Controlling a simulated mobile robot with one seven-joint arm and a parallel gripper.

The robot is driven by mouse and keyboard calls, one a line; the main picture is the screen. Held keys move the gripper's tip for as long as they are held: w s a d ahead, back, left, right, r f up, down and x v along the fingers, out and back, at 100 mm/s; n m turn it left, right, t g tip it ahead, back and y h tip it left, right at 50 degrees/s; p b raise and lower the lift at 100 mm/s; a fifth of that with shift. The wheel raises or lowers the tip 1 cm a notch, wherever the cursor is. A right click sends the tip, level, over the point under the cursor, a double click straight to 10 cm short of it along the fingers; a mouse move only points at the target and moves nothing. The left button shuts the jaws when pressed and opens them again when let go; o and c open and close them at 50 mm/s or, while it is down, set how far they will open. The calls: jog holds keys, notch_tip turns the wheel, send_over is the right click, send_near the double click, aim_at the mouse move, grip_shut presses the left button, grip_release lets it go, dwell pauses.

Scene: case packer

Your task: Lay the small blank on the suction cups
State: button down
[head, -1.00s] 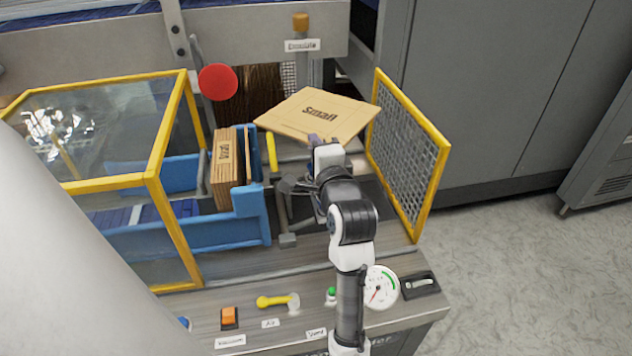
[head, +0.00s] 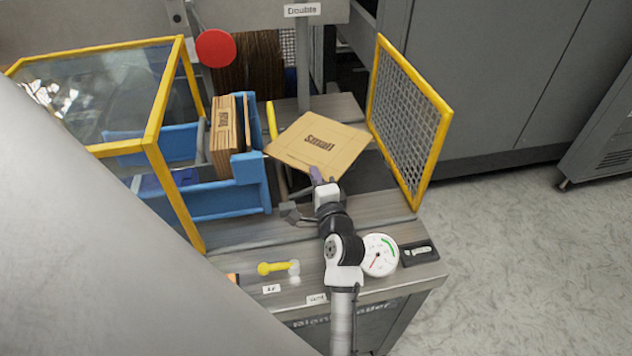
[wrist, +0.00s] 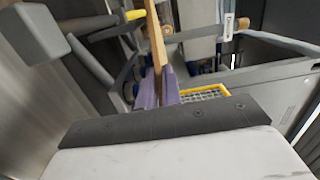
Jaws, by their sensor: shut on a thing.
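The small blank (head: 318,143) is a flat tan cardboard sheet printed "Small". In the head view it is held out nearly flat over the bench, left of the yellow mesh guard. My gripper (head: 322,175) is shut on its near edge. In the wrist view the blank (wrist: 157,40) shows edge-on as a thin tan strip between the purple fingertips (wrist: 157,88).
A blue magazine (head: 247,168) with upright cardboard blanks (head: 225,140) stands left of the held blank. A yellow-framed clear guard (head: 150,130) is further left, the mesh guard (head: 410,120) right. A gauge (head: 380,255) and yellow lever (head: 275,268) sit on the front panel.

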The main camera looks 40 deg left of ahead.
jog(key=shift+f, duration=0.7)
jog(key=shift+f, duration=0.2)
jog(key=c, duration=1.6)
grip_release()
jog(key=shift+r, duration=0.15)
